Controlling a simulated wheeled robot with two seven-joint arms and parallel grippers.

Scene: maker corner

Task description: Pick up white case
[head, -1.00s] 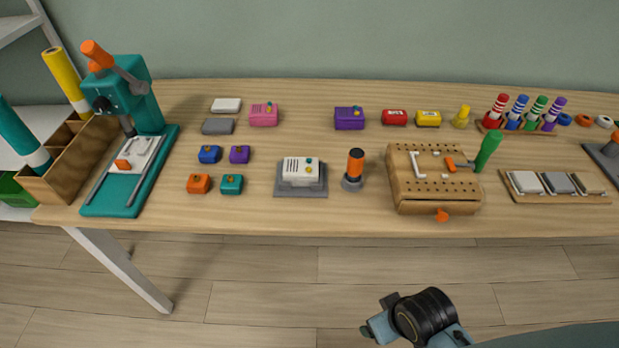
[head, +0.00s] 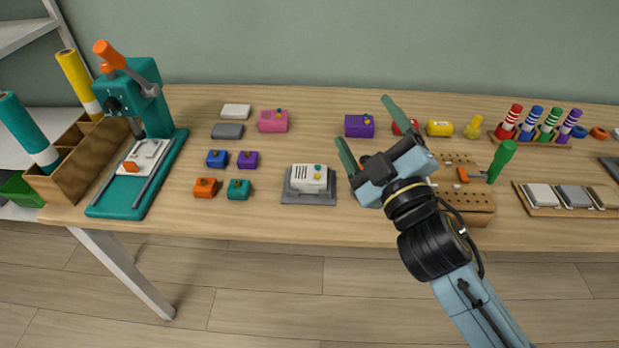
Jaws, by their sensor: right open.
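The white case (head: 309,178) sits on a dark grey base plate (head: 309,200) near the front middle of the table. It has dark lines and small green and yellow details on top. My right gripper (head: 364,124) is open and empty, with its two green fingers spread apart. It is above the table to the right of the white case and apart from it. It hides most of an orange-topped cylinder and part of the wooden pegboard box. My left gripper is not in view.
A purple case (head: 359,126) and a red one (head: 405,127) stand close behind the gripper. A pink case (head: 273,121) is behind the white case. Small coloured blocks (head: 239,188) lie to its left. A teal press (head: 142,150) stands farther left.

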